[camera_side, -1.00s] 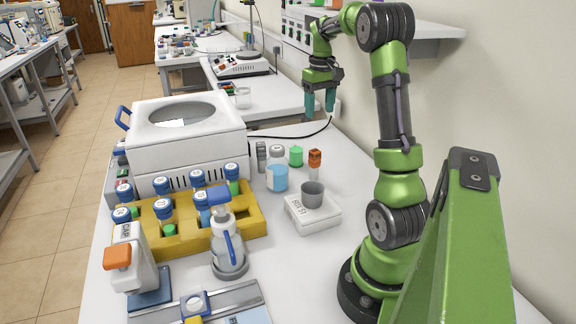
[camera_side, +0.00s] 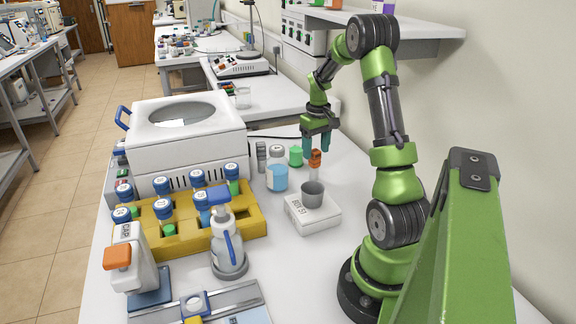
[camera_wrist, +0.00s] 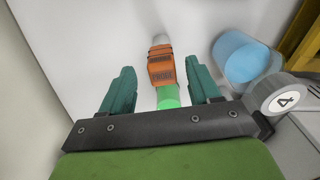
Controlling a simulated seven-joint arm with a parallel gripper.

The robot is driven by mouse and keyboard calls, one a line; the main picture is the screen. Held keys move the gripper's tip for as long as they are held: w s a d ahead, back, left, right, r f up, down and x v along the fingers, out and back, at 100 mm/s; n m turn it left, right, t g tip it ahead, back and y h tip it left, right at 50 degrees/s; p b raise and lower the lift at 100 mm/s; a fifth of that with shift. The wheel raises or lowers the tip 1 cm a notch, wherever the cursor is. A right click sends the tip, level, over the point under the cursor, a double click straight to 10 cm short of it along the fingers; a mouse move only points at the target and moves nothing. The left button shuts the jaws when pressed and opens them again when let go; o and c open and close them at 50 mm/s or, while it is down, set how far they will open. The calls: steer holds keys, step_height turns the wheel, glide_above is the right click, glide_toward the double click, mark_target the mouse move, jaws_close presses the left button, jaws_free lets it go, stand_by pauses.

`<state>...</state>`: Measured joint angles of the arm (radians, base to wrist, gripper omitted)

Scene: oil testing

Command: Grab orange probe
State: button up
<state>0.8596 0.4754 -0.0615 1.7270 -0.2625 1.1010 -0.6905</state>
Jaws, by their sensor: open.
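The orange probe (camera_side: 315,160) stands on the white bench, beside a small green bottle and behind the grey cup. In the wrist view my gripper (camera_wrist: 161,84) is open and empty, with one finger on either side. I cannot tell exactly how high the fingertips are above the probe.
A grey cup (camera_side: 312,195) sits on a white scale (camera_side: 313,214) in front. A yellow rack (camera_side: 253,215) of blue-capped vials and a white centrifuge (camera_side: 190,140) are farther left.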

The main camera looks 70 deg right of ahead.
mark_target(314, 165)
steer(key=shift+w+a+f, duration=0.1)
steer(key=shift+f, duration=1.85)
steer(key=c, duration=1.1)
